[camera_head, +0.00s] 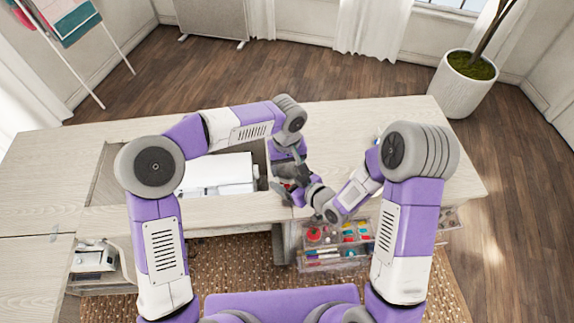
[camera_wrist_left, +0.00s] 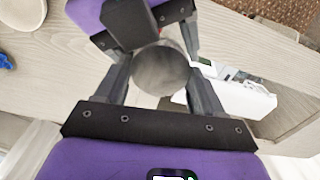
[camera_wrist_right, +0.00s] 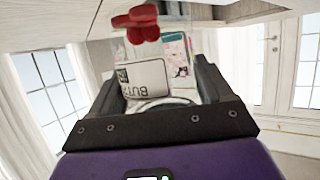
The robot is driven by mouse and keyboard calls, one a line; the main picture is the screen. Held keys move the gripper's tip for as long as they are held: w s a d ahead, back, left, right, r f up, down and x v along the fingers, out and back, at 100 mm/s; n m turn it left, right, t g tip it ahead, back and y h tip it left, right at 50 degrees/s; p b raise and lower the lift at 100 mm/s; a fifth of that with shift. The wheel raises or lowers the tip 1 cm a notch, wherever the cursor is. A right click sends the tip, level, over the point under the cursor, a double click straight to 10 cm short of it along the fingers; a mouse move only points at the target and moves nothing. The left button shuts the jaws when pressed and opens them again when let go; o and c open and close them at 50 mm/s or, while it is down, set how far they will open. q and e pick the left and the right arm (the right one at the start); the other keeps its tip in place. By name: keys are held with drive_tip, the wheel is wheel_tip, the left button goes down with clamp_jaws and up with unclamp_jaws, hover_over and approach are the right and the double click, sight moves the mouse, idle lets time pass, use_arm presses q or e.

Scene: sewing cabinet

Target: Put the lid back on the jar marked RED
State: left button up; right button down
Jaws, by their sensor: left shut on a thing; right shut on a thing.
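My left gripper (camera_head: 288,166) reaches down over the cabinet's front edge. In the left wrist view (camera_wrist_left: 161,75) its fingers are shut on a round grey lid (camera_wrist_left: 162,70). My right gripper (camera_head: 300,190) comes in from the right, close below it. In the right wrist view (camera_wrist_right: 158,95) it is shut on a clear jar with a white label (camera_wrist_right: 145,78) whose visible letters are upside down and begin "BUTT". Red pieces (camera_wrist_right: 137,24) show with the jar. The word RED is not readable. Whether the lid touches the jar's rim is hidden.
A white sewing machine (camera_head: 218,174) sits in the cabinet opening left of my grippers. An open clear drawer (camera_head: 335,262) of colourful supplies juts out below my right arm. The tabletop (camera_head: 345,118) behind is mostly clear. A potted plant (camera_head: 463,85) stands at back right.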

use_arm(q)
drive_tip(key=o, duration=1.2)
drive_tip(key=shift+c, duration=0.2)
drive_tip(key=shift+r, duration=2.3)
drive_tip(key=shift+c, duration=0.3)
drive_tip(key=shift+r+n, duration=1.6)
drive_tip(key=shift+r, duration=0.15)
drive_tip(key=shift+f, duration=0.15)
